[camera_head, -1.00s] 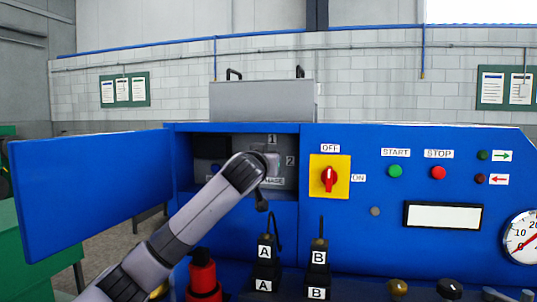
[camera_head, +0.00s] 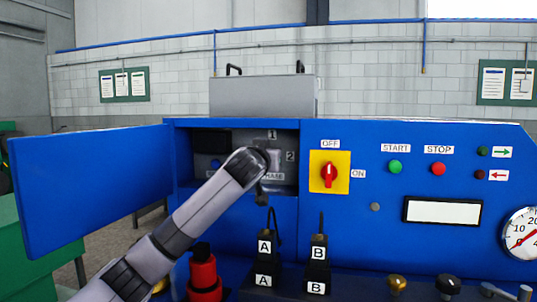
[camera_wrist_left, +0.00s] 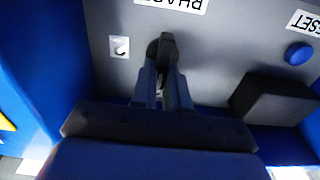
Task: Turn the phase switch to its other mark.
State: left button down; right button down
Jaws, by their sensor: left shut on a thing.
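The phase switch (camera_wrist_left: 167,45) is a dark knob on the grey panel (camera_wrist_left: 225,45) inside the open blue cabinet. In the left wrist view, which shows the panel upside down, my left gripper (camera_wrist_left: 164,88) is shut on the knob, one finger on each side. The 2 mark (camera_wrist_left: 120,46) is left of the knob, and the PHASE label (camera_wrist_left: 172,3) is above it. In the head view the 1 mark (camera_head: 272,134) and 2 mark (camera_head: 290,156) show, but my arm hides the knob. I cannot tell which mark it points to. My right gripper is out of view.
The cabinet door (camera_head: 90,190) stands open to the left. A blue reset button (camera_wrist_left: 298,53) and a dark box (camera_wrist_left: 278,100) are on the same panel. A red rotary switch (camera_head: 329,176) on a yellow plate is right of the opening. Plugs A (camera_head: 264,246) and B (camera_head: 318,252) stand below.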

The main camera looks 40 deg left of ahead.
pick_arm(q)
jog(key=m, duration=0.4)
jog(key=shift+w+d+f, duration=0.1)
jog(key=shift+d, duration=0.15)
jog(key=m, duration=0.5)
jog(key=shift+w+d+f, duration=0.1)
jog(key=shift+d+f, duration=0.05)
jog(key=shift+d, duration=0.05)
jog(key=m, duration=0.4)
jog(key=shift+w+d+f, duration=0.1)
jog(key=shift+f, duration=0.15)
jog(key=shift+f+m, duration=0.2)
jog(key=shift+m, duration=2)
jog(key=shift+d, duration=0.1)
jog(key=c, duration=1.1)
grip_release()
jog(key=shift+s+d+f, duration=0.1)
jog(key=shift+s+d, duration=0.1)
jog(key=shift+s, duration=0.25)
jog(key=shift+b+v, duration=1.1)
jog(key=shift+v, duration=2)
